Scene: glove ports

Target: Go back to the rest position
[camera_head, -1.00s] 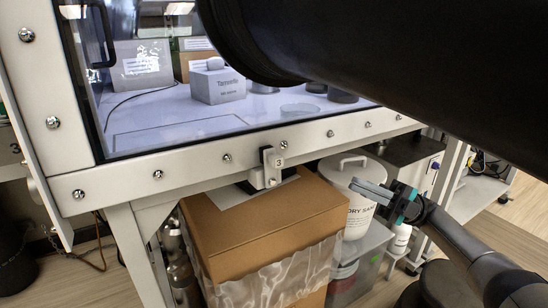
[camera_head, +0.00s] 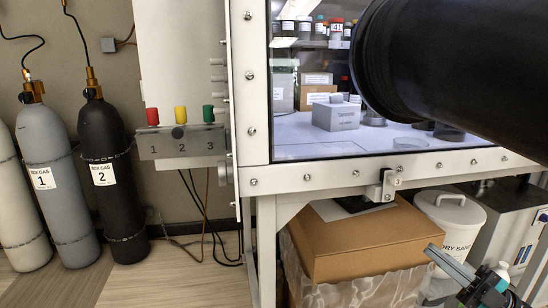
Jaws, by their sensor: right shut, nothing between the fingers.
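My right gripper (camera_head: 464,275) is at the lower right, in front of the cardboard box and the white bucket. Its fingers are together with nothing between them, and it appears apart from the box. Only its fingers and wrist show; the rest of the arm is cut off by the bottom edge. My left gripper is not in the picture.
The glove box (camera_head: 320,175) has a black glove sleeve (camera_head: 450,75) reaching out at upper right. Beneath it are a cardboard box (camera_head: 350,245) and a white lidded bucket (camera_head: 450,215). Gas cylinders (camera_head: 103,180) stand at left.

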